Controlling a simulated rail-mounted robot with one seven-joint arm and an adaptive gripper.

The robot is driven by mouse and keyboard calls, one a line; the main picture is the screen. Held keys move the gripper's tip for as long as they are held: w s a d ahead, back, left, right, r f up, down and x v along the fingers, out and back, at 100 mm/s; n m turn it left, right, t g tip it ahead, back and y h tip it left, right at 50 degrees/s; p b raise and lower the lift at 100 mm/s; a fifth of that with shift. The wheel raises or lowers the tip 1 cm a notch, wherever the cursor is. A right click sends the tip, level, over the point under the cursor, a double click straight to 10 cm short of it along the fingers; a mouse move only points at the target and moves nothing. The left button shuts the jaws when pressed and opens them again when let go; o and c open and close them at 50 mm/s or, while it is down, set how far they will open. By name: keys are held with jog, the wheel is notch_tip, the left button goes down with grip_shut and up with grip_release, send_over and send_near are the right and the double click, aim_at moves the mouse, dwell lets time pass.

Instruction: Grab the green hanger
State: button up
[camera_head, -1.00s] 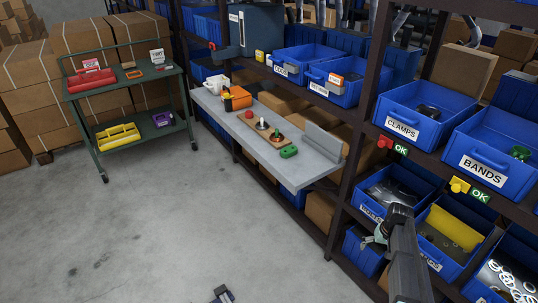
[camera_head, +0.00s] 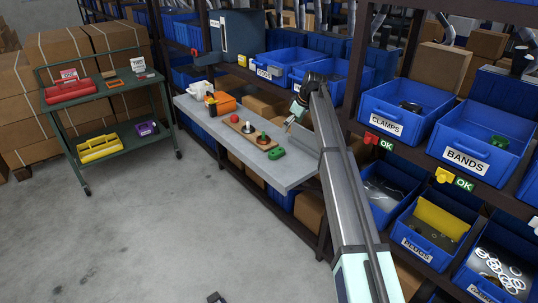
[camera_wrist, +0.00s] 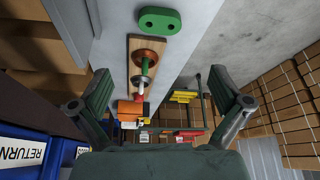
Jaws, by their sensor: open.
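The green hanger (camera_head: 276,153), a flat rounded block with two holes, lies on the grey shelf table (camera_head: 205,119) near the front end of a wooden board. In the wrist view the green hanger (camera_wrist: 160,20) is at the top middle, beyond my fingertips. My gripper (camera_head: 293,117) is above the right side of the table, apart from the hanger. In the wrist view my gripper (camera_wrist: 160,78) has its two fingers spread wide with nothing between them.
Blue bins, labelled CLAMPS (camera_head: 387,110) and BANDS (camera_head: 475,143), fill the rack at right. A green cart (camera_head: 105,95) stands left, with open floor in front.

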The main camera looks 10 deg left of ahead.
jog(key=p, duration=0.3)
send_over(277, 151)
jog(key=s+d, duration=0.1)
jog(key=d, duration=0.1)
notch_tip(277, 151, down, 11)
jog(key=shift+s+d+f, duration=0.1)
jog(key=shift+s, duration=0.05)
jog(key=shift+p+x, duration=0.85)
jog(key=shift+x, duration=1.75)
jog(key=c, duration=0.9)
